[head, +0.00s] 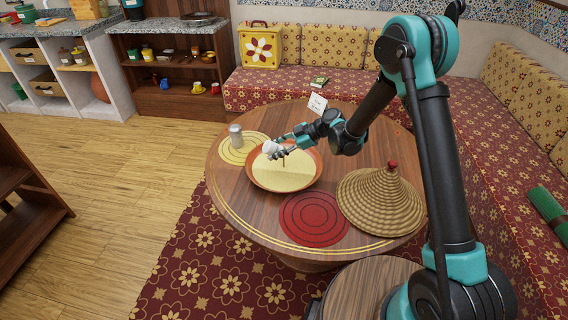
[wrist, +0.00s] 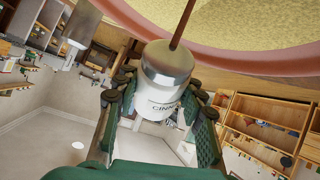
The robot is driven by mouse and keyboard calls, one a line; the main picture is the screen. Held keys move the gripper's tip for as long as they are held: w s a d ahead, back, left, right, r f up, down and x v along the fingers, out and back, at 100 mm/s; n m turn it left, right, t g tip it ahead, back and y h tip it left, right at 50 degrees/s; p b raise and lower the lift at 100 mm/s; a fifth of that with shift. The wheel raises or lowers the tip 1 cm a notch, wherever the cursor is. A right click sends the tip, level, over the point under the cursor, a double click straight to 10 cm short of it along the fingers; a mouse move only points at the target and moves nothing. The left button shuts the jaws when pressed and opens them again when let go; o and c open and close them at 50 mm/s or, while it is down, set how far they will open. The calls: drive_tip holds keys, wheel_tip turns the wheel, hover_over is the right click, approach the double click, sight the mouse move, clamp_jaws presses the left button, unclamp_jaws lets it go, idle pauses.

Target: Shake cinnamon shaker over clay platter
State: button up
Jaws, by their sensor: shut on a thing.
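The cinnamon shaker (wrist: 163,90), white with a silver cap and a partly hidden "CINN" label, is held between the two fingers of my gripper (wrist: 160,108). My gripper also shows in the head view (head: 277,150), above the clay platter (head: 255,178). The shaker (head: 270,147) is tipped with its cap toward the platter. A thin brown stream (wrist: 184,22) runs from the cap toward the platter's pale yellow contents. The platter's reddish rim crosses the top of the wrist view (wrist: 215,62).
A second, grey-topped shaker (head: 235,136) stands on a yellow round mat (head: 231,156) left of the platter. A red round mat (head: 313,218) lies bare in front. A woven conical lid (head: 382,205) stands at right, and a small sign (head: 317,104) behind.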

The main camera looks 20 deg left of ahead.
sight(275, 144)
drive_tip(key=shift+r, duration=0.1)
idle(0.3)
drive_tip(key=shift+r, duration=1.95)
drive_tip(key=shift+d, duration=0.1)
